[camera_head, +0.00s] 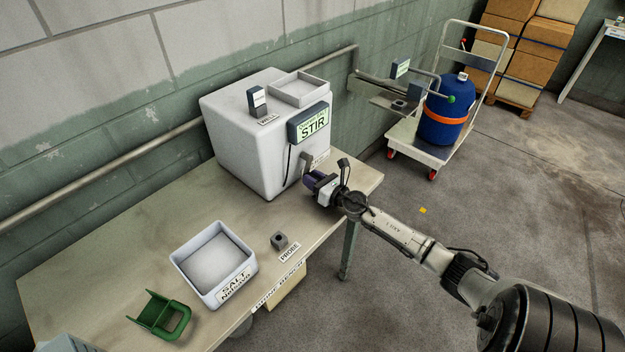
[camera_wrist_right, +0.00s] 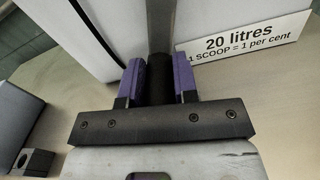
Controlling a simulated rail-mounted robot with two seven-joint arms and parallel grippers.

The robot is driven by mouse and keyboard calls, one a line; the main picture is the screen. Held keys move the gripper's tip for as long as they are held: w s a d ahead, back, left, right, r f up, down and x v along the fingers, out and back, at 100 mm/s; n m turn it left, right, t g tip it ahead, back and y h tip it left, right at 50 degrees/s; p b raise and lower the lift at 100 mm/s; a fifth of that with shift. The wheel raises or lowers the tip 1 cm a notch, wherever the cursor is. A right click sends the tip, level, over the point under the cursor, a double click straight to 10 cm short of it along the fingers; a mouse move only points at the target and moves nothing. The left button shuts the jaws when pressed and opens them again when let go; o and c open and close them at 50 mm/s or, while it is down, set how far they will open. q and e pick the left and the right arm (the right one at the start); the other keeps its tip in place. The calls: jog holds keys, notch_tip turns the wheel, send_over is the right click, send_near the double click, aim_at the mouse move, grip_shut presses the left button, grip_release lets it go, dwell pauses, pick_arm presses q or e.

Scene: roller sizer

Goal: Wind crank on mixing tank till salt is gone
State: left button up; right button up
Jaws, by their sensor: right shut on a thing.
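The mixing tank (camera_head: 235,140) is a white box at the far end of the bench, with a screen reading STIR (camera_head: 312,123) on its upper front corner. My right gripper (camera_head: 314,180) is at the tank's front face, low down. In the right wrist view, its purple fingers (camera_wrist_right: 158,82) are shut on the dark crank grip (camera_wrist_right: 158,72), one on each side. A grey bar (camera_wrist_right: 160,25) runs up from the grip. The salt inside the tank cannot be seen. My left gripper is out of view.
On the bench (camera_head: 110,232) are a salt tub (camera_head: 246,281), a green scoop (camera_head: 160,315) and a small probe block (camera_head: 279,240). An open tray (camera_head: 299,88) sits on the tank. A trolley with a blue drum (camera_head: 445,118) stands beyond. Floor to the right is mostly clear.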

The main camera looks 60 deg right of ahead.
jog(key=o, duration=0.9)
jog(key=shift+s, duration=0.3)
jog(key=s, duration=0.4)
jog(key=s+a, duration=0.1)
jog(key=s, duration=0.3)
jog(key=s+a, duration=0.1)
jog(key=s, duration=0.4)
